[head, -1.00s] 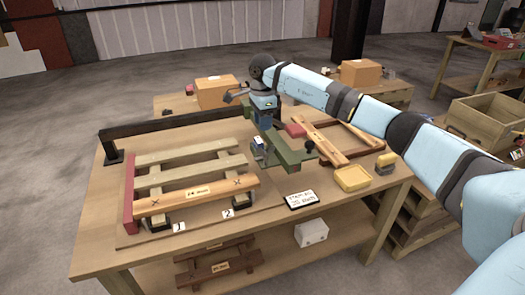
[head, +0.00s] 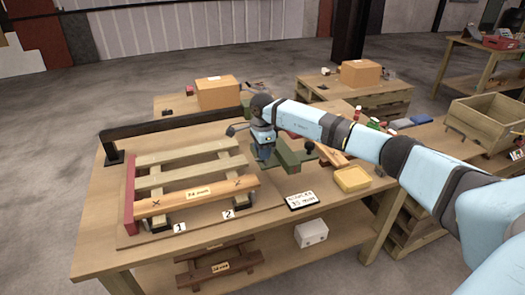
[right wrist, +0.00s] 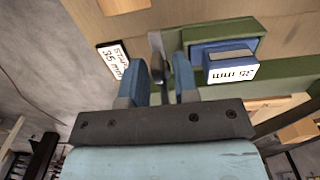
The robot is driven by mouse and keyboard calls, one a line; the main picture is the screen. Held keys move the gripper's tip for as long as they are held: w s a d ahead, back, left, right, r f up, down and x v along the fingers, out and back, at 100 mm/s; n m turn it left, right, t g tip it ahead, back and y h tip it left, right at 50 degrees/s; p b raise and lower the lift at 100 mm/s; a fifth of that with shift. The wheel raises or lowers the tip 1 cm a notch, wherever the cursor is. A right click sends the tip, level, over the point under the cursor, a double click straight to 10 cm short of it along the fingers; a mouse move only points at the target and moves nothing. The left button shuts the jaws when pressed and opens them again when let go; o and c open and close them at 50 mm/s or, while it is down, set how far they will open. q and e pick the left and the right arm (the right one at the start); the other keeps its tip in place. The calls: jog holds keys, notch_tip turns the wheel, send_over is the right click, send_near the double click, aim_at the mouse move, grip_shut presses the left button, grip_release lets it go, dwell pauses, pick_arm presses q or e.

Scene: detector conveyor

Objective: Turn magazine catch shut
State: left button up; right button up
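The green tool (head: 290,162) lies on the workbench, partly hidden by my right arm in the head view. In the right wrist view its green body (right wrist: 225,33) carries a blue magazine block (right wrist: 209,54) with a white 35 mm label. A small grey lever (right wrist: 157,45), which looks like the catch, stands beside the green body. My right gripper (right wrist: 161,68) is open, its two blue fingers pointing at the lever, which shows in the gap near the fingertips. I cannot tell whether a finger touches it. In the head view this gripper (head: 264,155) is over the tool's left end. My left gripper is not in view.
A slatted wooden frame (head: 190,193) fills the bench's left side, with a black bar (head: 170,127) behind it. A cardboard box (head: 218,92) stands behind.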

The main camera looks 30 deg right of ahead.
grip_shut()
